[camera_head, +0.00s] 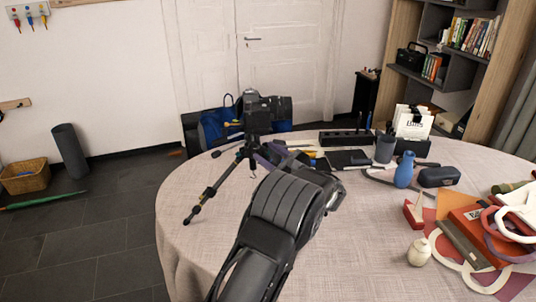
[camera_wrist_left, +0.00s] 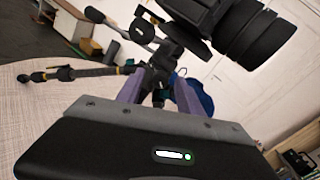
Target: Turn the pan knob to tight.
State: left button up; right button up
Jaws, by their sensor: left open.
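A black camera (camera_head: 265,112) sits on the tripod (camera_head: 208,190), whose legs stand spread on the round table (camera_head: 200,255). In the left wrist view the camera (camera_wrist_left: 255,35) fills the upper right. A round knob (camera_wrist_left: 142,30) and a dark handle (camera_wrist_left: 95,14) stick out left below it; I cannot tell which part is the pan knob. My left gripper (camera_head: 262,155) is at the tripod head, largely hidden by my own arm. In the wrist view its purple fingers (camera_wrist_left: 159,88) are apart, with the tripod's centre between and beyond them. My right gripper is out of view.
A blue bottle (camera_head: 404,169), a dark cup (camera_head: 385,148) and a black case (camera_head: 440,176) stand to the right. The table's left side is clear.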

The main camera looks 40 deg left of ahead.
pick_arm(q)
jog(key=shift+d, duration=0.1)
jog(key=v, duration=0.7)
jog(key=shift+d+b, duration=0.3)
jog(key=shift+b, duration=0.15)
jog(key=shift+s, duration=0.15)
